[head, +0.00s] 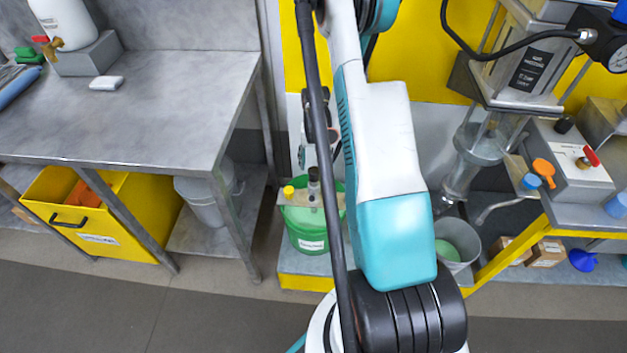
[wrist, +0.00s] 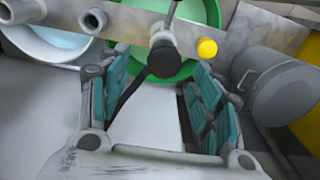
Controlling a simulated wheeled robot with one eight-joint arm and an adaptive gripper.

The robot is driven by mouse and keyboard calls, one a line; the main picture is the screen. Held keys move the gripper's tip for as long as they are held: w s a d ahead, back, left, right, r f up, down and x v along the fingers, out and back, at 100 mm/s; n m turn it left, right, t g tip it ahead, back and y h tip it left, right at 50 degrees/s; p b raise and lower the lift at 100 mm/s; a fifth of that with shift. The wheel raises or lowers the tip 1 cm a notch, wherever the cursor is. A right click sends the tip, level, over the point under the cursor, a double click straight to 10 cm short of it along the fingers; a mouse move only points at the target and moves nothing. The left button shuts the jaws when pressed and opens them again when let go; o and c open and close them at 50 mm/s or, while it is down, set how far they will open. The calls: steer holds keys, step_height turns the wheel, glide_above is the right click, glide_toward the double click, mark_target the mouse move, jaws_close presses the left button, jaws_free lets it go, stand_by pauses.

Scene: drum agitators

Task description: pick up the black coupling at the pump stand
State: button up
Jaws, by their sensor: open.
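The black coupling (wrist: 164,60) shows in the wrist view as a dark round end on a grey stem, over a green bucket (wrist: 187,70). In the head view a dark fitting (head: 313,174) that looks like it stands above the green bucket (head: 306,232), beside a yellow cap (head: 288,191). My gripper (wrist: 158,64) is open, with its teal-padded fingers apart on either side of the coupling in the picture. I see no contact; the depth between them is hard to tell. In the head view my arm hides most of the gripper.
The yellow cap also shows in the wrist view (wrist: 207,48), near the right finger. A grey pail (wrist: 275,85) stands to the right there. In the head view a metal table (head: 130,120) is at left, and a grey bucket (head: 457,245) stands right of my arm.

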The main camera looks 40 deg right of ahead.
mark_target(314, 170)
steer(key=f, duration=0.1)
steer(key=f+b, duration=0.1)
steer(key=f, duration=0.1)
steer(key=f+b, duration=0.1)
steer(key=f, duration=0.1)
steer(key=shift+w+a+f, duration=0.15)
steer(key=shift+a, duration=0.1)
jaws_close()
step_height(314, 170, up, 20)
steer(key=p, duration=0.6)
